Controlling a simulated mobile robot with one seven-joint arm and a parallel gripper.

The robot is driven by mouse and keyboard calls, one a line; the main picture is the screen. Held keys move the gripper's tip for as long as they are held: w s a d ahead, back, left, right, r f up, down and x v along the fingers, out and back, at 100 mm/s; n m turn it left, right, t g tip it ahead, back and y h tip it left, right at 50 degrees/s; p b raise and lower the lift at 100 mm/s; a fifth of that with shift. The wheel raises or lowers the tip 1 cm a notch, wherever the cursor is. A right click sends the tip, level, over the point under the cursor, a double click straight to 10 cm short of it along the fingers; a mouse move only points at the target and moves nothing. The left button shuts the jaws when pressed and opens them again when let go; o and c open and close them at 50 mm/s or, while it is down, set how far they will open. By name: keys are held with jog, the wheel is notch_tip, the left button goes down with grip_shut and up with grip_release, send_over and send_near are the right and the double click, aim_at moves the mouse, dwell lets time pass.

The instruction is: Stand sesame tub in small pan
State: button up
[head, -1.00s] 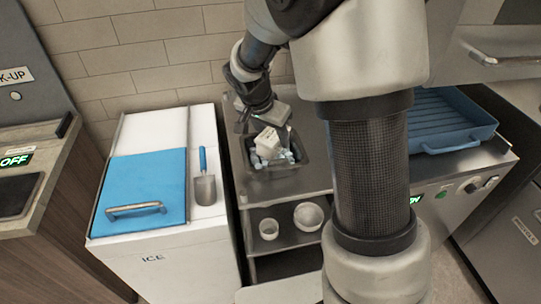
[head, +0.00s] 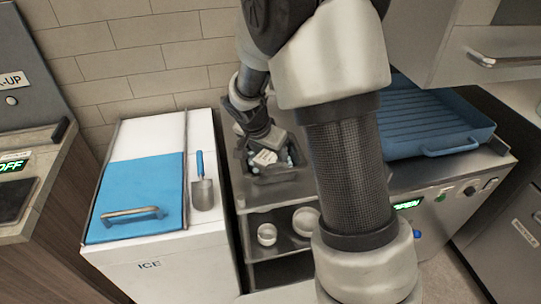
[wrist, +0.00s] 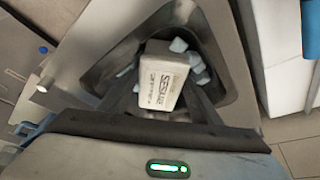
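The sesame tub (head: 264,157) is a small pale tub with dark lettering; it also shows in the wrist view (wrist: 161,80), its SESAME label facing the camera. My gripper (head: 268,145) has its fingers on both sides of the tub and appears closed on it; the fingers also show in the wrist view (wrist: 162,103). The tub is inside the outline of the small dark pan (head: 277,178), which holds pale ice cubes (wrist: 197,68). The tub's base is hidden, so I cannot tell whether it touches the ice or the pan floor.
The white ice bin (head: 150,240) with a blue lid (head: 135,185) and a scoop (head: 202,190) stands left of the counter. Two bowls (head: 267,234) sit on the shelf below. A blue ribbed tray (head: 430,125) lies on the counter at right.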

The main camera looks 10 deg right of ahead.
jog(key=shift+o, duration=0.3)
jog(key=shift+r, duration=0.15)
jog(key=shift+r+p, duration=0.25)
jog(key=shift+p, duration=0.15)
jog(key=v, duration=1.1)
jog(key=s+d+r+n+t+y, duration=0.1)
jog(key=s+r+n, duration=0.3)
jog(key=s, duration=0.7)
jog(key=s+d+r+n+t+y, duration=0.1)
jog(key=s+d+r+n+y, duration=0.1)
jog(key=s+r+n, duration=0.3)
jog(key=s+r, duration=0.3)
jog(key=s, duration=0.3)
jog(key=shift+r+p, duration=0.15)
jog(key=shift+p, duration=0.2)
notch_tip(320, 180, up, 10)
jog(key=p, duration=1)
jog(key=shift+r, duration=0.1)
